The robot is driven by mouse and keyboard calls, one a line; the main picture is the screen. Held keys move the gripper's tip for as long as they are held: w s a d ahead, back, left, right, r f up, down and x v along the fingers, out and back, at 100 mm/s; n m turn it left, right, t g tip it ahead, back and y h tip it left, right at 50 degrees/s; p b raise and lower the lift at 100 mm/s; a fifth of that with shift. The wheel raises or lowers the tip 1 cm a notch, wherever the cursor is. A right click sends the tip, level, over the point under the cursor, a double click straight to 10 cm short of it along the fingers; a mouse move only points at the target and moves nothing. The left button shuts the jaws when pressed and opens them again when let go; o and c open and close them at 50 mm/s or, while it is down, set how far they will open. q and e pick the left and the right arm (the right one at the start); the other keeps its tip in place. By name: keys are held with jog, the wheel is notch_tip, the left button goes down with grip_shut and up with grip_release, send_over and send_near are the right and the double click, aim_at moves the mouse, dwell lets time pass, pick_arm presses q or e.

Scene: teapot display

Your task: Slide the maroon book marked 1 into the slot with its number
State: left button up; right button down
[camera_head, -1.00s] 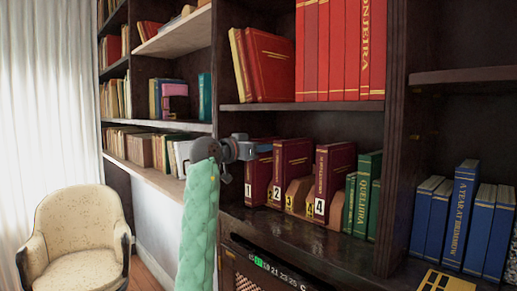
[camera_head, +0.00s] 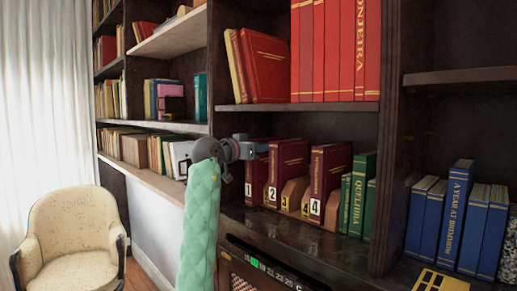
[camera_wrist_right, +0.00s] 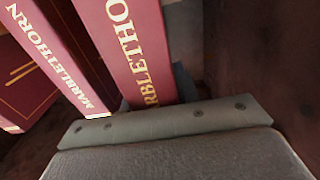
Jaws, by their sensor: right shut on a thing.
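The maroon book marked 1 (camera_head: 257,174) stands upright at the left end of the lower shelf row, its white number label low on the spine. My right gripper (camera_head: 255,150) is at its upper part, shut on it. In the right wrist view the held maroon book (camera_wrist_right: 140,50) shows gold lettering, its spine against my grey gripper (camera_wrist_right: 165,110). A maroon book marked 2 (camera_head: 288,165) stands just to its right. Brown wooden dividers (camera_head: 293,194) with number labels come after it. How deep the held book sits is hidden. My left gripper is not in view.
A maroon book marked 4 (camera_head: 330,172) and green books (camera_head: 362,190) stand further right. Blue books (camera_head: 450,215) fill the right bay beyond a dark upright. Red books (camera_head: 330,50) stand on the shelf above. A cream armchair (camera_head: 75,235) is at the left.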

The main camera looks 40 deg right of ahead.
jog(key=shift+w+d, duration=0.1)
jog(key=shift+d, duration=1.3)
jog(key=c, duration=1)
grip_release()
jog(key=shift+o, duration=0.2)
jog(key=a+b, duration=0.2)
jog(key=a, duration=0.5)
jog(key=shift+s+a, duration=0.35)
jog(key=shift+a, duration=0.05)
